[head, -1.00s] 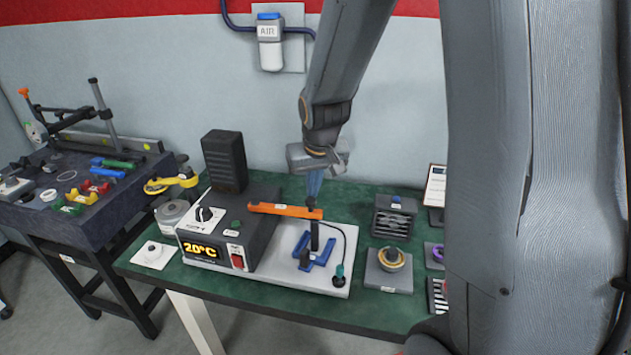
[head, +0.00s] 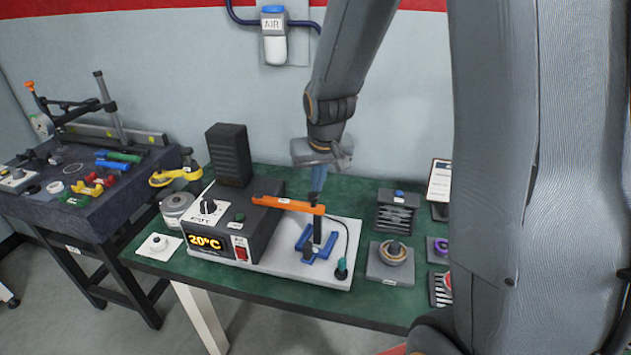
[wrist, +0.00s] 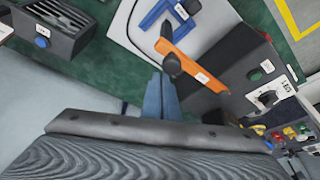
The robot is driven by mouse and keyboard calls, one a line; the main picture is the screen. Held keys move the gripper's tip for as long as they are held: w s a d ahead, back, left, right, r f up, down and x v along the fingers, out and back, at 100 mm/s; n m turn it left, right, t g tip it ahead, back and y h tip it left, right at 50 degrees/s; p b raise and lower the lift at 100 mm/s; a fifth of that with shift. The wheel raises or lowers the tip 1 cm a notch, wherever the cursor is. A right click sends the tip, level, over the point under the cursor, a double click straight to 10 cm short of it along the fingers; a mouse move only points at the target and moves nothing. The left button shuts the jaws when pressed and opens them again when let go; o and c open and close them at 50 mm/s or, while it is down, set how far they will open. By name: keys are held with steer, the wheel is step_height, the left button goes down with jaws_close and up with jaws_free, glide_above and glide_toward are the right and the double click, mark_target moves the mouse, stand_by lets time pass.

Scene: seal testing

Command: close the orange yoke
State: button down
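The orange yoke (head: 285,203) is a long bar reaching from above the dark control unit to above a blue fixture (head: 316,248) with a dark post. A dark knob (wrist: 172,65) is on the bar near its free end in the wrist view, which also shows the orange bar (wrist: 198,68). My gripper (head: 318,188) points down at this free end. In the wrist view its blue fingers (wrist: 160,80) are side by side, with nothing visible between them. The fingertips are beside the knob. I cannot tell whether they touch it.
The control unit (head: 237,225) shows 20°C and stands on a white base plate (head: 300,268). A dark ribbed block (head: 228,155) stands behind it. A grey pad with a ring (head: 390,262) and a slotted box (head: 397,213) are to the right. A cable runs near the yoke's right end.

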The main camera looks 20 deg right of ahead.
step_height(320, 180, up, 10)
steer(key=b, duration=0.2)
steer(key=s+a+f+g+b, duration=0.1)
steer(key=s+f+g, duration=0.1)
steer(key=s+f, duration=1)
steer(key=s, duration=0.3)
steer(key=shift+s+f+n+g+b, duration=0.3)
steer(key=shift+s+f+b, duration=0.05)
